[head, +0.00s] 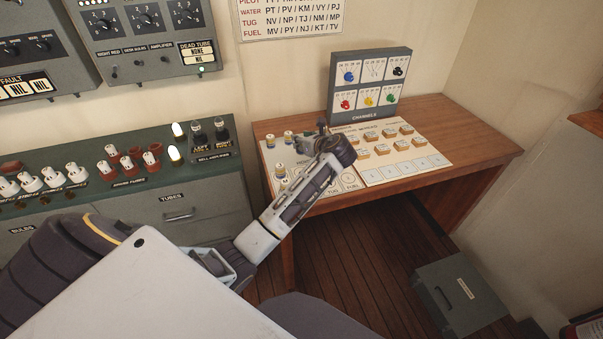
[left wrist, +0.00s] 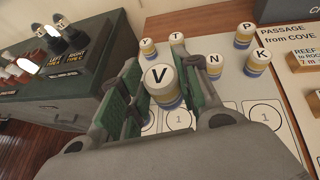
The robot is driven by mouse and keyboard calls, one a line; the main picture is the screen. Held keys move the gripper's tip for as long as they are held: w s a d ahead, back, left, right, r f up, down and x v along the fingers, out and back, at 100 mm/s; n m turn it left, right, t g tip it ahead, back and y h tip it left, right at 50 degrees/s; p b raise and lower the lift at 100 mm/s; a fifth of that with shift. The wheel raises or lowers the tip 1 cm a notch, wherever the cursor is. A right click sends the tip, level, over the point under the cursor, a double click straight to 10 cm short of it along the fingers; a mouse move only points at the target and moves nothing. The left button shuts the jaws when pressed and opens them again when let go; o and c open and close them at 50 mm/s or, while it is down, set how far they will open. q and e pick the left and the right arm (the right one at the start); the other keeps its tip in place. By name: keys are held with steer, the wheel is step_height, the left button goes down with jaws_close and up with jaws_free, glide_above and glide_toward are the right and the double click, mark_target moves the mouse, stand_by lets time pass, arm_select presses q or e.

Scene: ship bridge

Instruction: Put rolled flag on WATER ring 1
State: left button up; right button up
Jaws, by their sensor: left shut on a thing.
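The rolled flags are short cream cylinders with blue and yellow bands and letters on top. In the left wrist view, my left gripper (left wrist: 162,88) is shut on the flag V (left wrist: 160,76), upright between its green-padded fingers. Flags Y (left wrist: 147,46), T (left wrist: 177,40), N (left wrist: 213,66), P (left wrist: 243,35) and K (left wrist: 257,62) stand beyond and to the right. Printed rings marked 1 (left wrist: 265,115) lie on the white sheet. In the head view, my left gripper (head: 314,142) is over the desk, partly hidden by its wrist. The WATER label is not readable.
The wooden desk (head: 470,146) also carries wooden tiles (head: 383,149) and a channels panel (head: 370,85) at the back. A grey cabinet (head: 208,208) with fuses and switches stands at the left. A grey case (head: 462,294) lies on the floor.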

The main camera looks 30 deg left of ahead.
arm_select(q)
steer(key=shift+s, duration=0.1)
steer(key=shift+f, duration=3.1)
steer(key=shift+f, duration=1.9)
steer(key=o, duration=0.9)
steer(key=shift+f, duration=0.1)
steer(key=v, duration=1.2)
